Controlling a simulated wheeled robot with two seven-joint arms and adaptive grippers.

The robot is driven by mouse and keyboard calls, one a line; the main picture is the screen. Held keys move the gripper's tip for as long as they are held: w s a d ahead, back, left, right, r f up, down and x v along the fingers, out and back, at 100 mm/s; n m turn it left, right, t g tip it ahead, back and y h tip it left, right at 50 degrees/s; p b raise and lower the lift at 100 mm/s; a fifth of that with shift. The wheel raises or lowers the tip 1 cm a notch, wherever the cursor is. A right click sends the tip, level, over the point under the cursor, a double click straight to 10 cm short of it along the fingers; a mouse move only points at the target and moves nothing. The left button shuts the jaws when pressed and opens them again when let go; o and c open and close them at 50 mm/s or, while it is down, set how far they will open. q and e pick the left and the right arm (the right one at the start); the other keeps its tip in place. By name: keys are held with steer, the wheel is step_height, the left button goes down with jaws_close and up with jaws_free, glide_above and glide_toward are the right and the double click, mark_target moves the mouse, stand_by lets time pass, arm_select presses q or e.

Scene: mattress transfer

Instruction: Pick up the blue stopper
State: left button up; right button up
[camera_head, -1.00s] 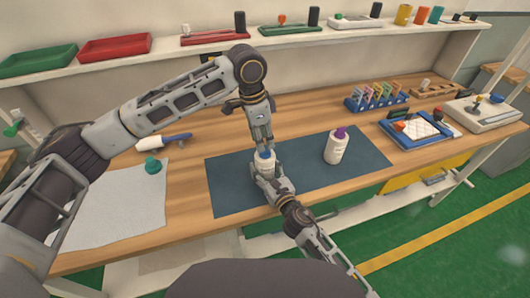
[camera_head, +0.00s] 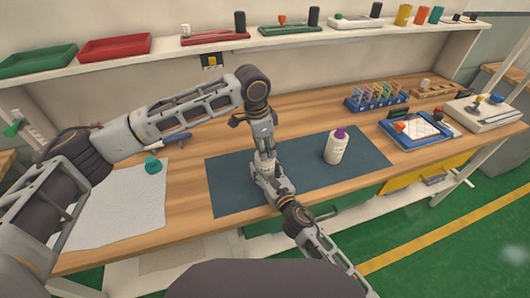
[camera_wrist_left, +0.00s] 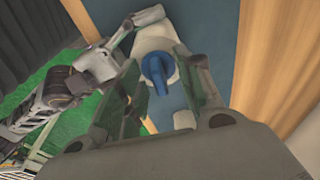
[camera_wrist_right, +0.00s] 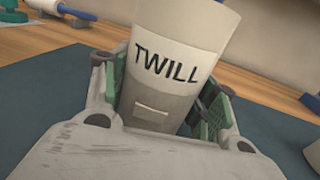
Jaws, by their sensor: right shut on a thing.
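The blue stopper (camera_wrist_left: 158,72) sits on a white bottle in the left wrist view. The bottle shows in the right wrist view (camera_wrist_right: 170,65) with a label reading TWILL, and stands upright on the dark mat (camera_head: 230,190). My left gripper (camera_head: 266,154) points down over the bottle, with its fingers (camera_wrist_left: 165,90) apart on either side of the stopper. In the head view this gripper hides the stopper. My right gripper (camera_head: 270,180) is shut on the bottle's body from the front; its fingers (camera_wrist_right: 160,95) flank the bottle in the right wrist view.
A second white bottle (camera_head: 334,151) with a purple stopper (camera_head: 340,132) stands on the mat to the right. A teal stopper-like piece (camera_head: 152,165) lies on a pale cloth (camera_head: 120,205) at left. A rack (camera_head: 376,98) and a blue tray (camera_head: 415,131) stand further right.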

stand_by(0.3)
arm_select(q)
jaws_close()
stand_by(0.4)
steer(key=shift+r, duration=5.05)
arm_select(e)
steer(key=o, duration=1.3)
steer(key=shift+o, duration=0.2)
steer(key=shift+s, duration=0.1)
steer(key=shift+v, duration=5.9)
